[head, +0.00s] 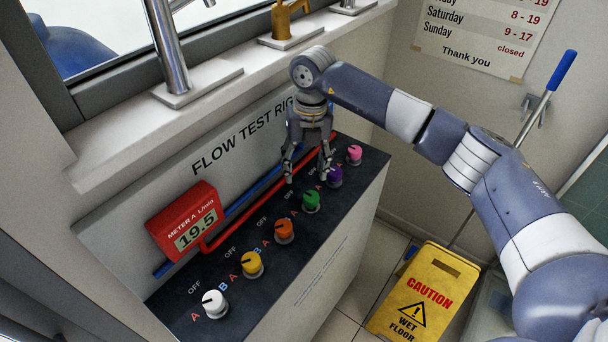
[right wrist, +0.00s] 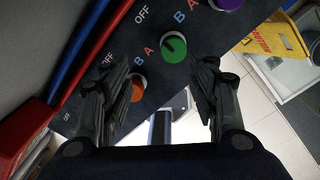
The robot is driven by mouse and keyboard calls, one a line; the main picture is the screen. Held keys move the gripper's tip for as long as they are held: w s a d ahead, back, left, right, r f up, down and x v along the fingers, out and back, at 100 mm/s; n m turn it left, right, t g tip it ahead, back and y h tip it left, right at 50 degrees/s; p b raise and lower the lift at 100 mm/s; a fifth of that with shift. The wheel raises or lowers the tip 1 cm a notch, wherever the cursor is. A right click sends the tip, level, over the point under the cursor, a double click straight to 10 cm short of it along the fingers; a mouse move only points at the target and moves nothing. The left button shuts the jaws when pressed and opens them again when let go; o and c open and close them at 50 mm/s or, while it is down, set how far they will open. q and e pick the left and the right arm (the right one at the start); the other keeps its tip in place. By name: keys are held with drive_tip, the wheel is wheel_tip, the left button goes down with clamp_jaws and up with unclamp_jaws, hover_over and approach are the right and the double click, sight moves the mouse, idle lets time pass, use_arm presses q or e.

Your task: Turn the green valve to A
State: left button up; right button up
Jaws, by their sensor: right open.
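The green valve (head: 311,201) is a round knob on the dark sloped top of the flow test rig, between the orange and purple knobs. It also shows in the right wrist view (right wrist: 174,49), with A printed to its left, OFF to its upper left and B above it. Its dark pointer mark seems to face the upper left, toward OFF. My right gripper (head: 308,172) is open and empty, pointing down above the panel just behind the green valve. In the right wrist view the valve lies beyond and between its spread fingers. My left gripper is not in view.
The orange (head: 284,231), yellow (head: 252,264), white (head: 214,304), purple (head: 334,175) and pink (head: 354,154) knobs stand in the same row. A red meter (head: 186,222) reads 19.5. Red and blue pipes run behind the knobs. A yellow caution sign (head: 424,292) stands right of the rig.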

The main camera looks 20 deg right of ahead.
sight(311, 196)
drive_tip(key=shift+s+d+f+h+p, duration=0.3)
drive_tip(key=shift+s+d+f+p, duration=0.1)
drive_tip(key=shift+d+f+p, duration=0.35)
wheel_tip(311, 196, down, 4)
drive_tip(key=shift+r+p, duration=0.25)
drive_tip(key=shift+p, duration=0.25)
drive_tip(key=f, duration=0.3)
drive_tip(key=shift+w+p, duration=0.3)
drive_tip(key=shift+p, duration=0.05)
drive_tip(key=shift+f, duration=0.8)
drive_tip(key=shift+c, duration=0.3)
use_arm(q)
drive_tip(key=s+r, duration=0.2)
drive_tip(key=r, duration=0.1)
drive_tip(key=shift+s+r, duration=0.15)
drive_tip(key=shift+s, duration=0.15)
use_arm(e)
drive_tip(key=c, duration=1)
